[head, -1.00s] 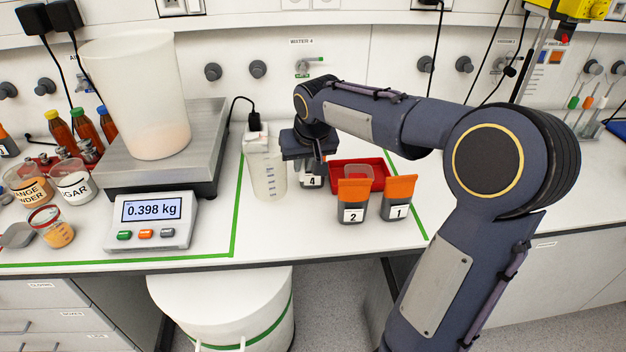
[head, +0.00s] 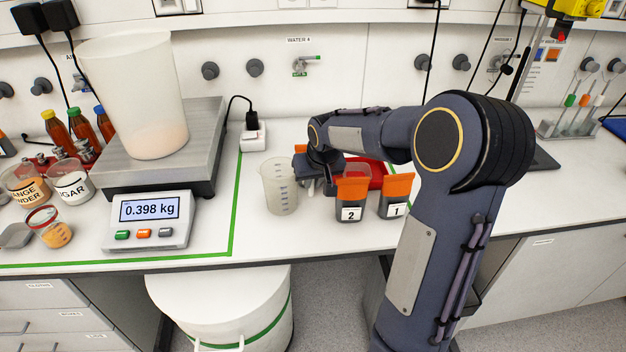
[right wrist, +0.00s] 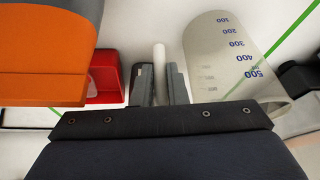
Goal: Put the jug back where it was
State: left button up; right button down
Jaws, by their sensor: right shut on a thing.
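The jug (head: 280,190) is a translucent measuring beaker with a graduated scale. It stands upright over the white counter, left of the orange-topped container marked 2; I cannot tell whether its base touches the counter. In the right wrist view the jug (right wrist: 228,60) shows its blue numbers up to 500. My right gripper (head: 303,180) is at the jug's right side. In the wrist view its fingers (right wrist: 160,85) are shut on the jug's pale handle (right wrist: 160,58). My left gripper is not in view.
Orange-topped containers 2 (head: 350,198) and 1 (head: 395,196) stand close right of the jug, before a red tray (head: 376,172). The scale (head: 148,220) at left reads 0.398 kg and bears a large bucket (head: 135,95). Counter between scale and jug is clear.

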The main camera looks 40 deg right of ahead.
jog(key=c, duration=1.4)
grip_release()
jog(key=shift+c, duration=0.2)
jog(key=v, duration=1.2)
jog(key=s+a+f+n+y, duration=0.1)
jog(key=s+a+f+y, duration=0.1)
jog(key=s+a, duration=0.7)
jog(key=s+a+f+n+t+y, duration=0.1)
jog(key=s+a+f+y, duration=0.2)
jog(key=s+a, duration=0.6)
notch_tip(320, 180, down, 3)
jog(key=s, duration=0.2)
jog(key=shift+s+r+n, duration=0.2)
jog(key=shift+s+n, duration=0.1)
jog(key=shift+s, duration=0.05)
jog(key=shift+a, duration=0.15)
